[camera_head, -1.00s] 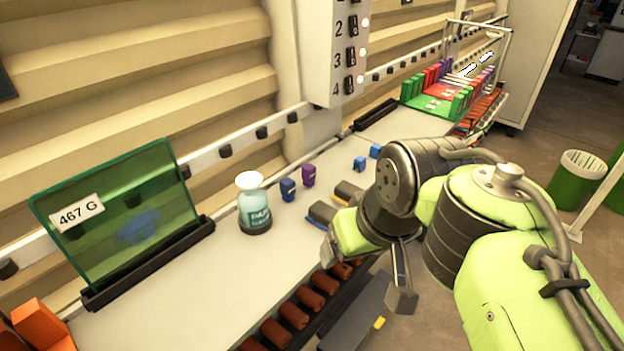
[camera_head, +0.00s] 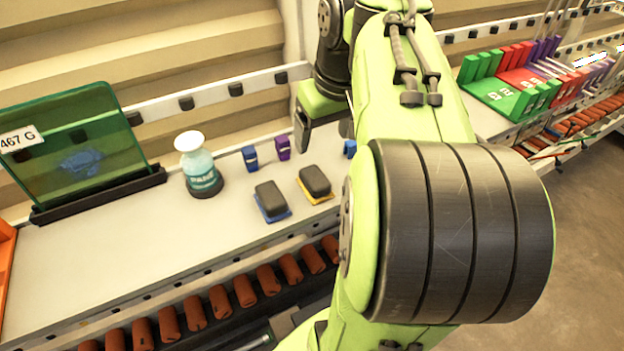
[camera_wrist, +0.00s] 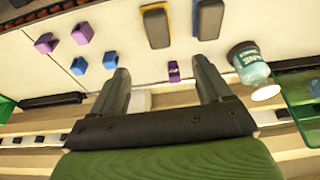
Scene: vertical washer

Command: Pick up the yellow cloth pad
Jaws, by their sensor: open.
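The yellow cloth pad (camera_head: 316,185) is a dark grey block with a yellow cloth edge underneath, lying on the white shelf. A similar pad with a blue edge (camera_head: 271,201) lies just left of it. In the wrist view the yellow pad (camera_wrist: 156,26) is at the top centre, beyond the fingertips, with the blue pad (camera_wrist: 208,18) to its right. My gripper (camera_head: 323,138) is open and empty above the back of the shelf, partly hidden by my arm in the head view. In the wrist view my gripper (camera_wrist: 160,70) shows its two fingers wide apart, clear of both pads.
A teal bottle (camera_head: 199,166) and a green panel (camera_head: 70,145) stand left. Small blue (camera_head: 250,157) and purple (camera_head: 283,147) blocks sit behind the pads. Red cylinders (camera_head: 243,290) line the shelf front. A rack of coloured items (camera_head: 505,95) is far right.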

